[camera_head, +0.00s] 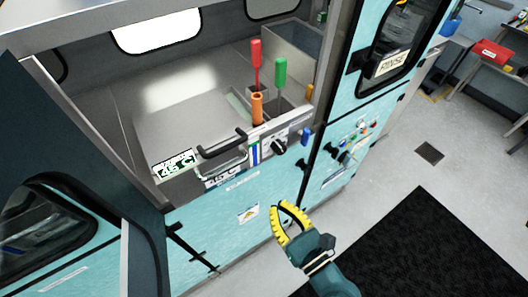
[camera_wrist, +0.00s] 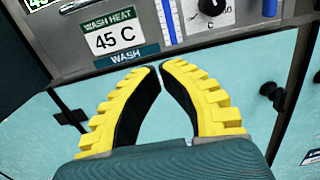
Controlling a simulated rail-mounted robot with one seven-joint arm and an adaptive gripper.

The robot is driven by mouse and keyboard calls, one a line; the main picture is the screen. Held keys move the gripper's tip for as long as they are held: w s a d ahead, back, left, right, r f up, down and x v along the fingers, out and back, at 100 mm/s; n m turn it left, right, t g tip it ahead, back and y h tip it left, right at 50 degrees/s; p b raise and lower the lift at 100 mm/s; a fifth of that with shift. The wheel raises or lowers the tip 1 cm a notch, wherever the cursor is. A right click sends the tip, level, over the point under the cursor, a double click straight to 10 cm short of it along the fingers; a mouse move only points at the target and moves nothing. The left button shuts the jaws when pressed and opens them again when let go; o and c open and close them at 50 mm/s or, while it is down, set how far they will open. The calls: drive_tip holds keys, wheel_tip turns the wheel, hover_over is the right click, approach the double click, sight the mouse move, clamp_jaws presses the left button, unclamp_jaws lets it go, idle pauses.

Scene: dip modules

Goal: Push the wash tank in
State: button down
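The wash station is a teal cabinet with a steel front panel; its "WASH HEAT 45 C" plate (camera_wrist: 112,38) and "WASH" label (camera_wrist: 127,56) show in the wrist view. In the head view a black-gripped handle (camera_head: 222,143) stands out at the front edge of the steel top (camera_head: 180,125). I cannot tell which steel part is the wash tank or how far it stands out. My gripper (camera_head: 286,205), with yellow ribbed fingers, is in front of the cabinet, below and right of the handle. Its fingertips (camera_wrist: 160,68) are nearly together, with nothing between them.
A dial (camera_head: 277,145) is right of the handle. Floor with a black mat (camera_head: 430,250) is clear.

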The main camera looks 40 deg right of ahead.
sight(243, 170)
drive_tip(key=shift+y, duration=0.4)
drive_tip(key=w, duration=0.9)
drive_tip(key=w+f, duration=0.1)
drive_tip(key=w, duration=0.3)
drive_tip(key=shift+w+a+p, duration=0.15)
drive_tip(key=shift+a+p, duration=0.1)
drive_tip(key=shift+p, duration=0.15)
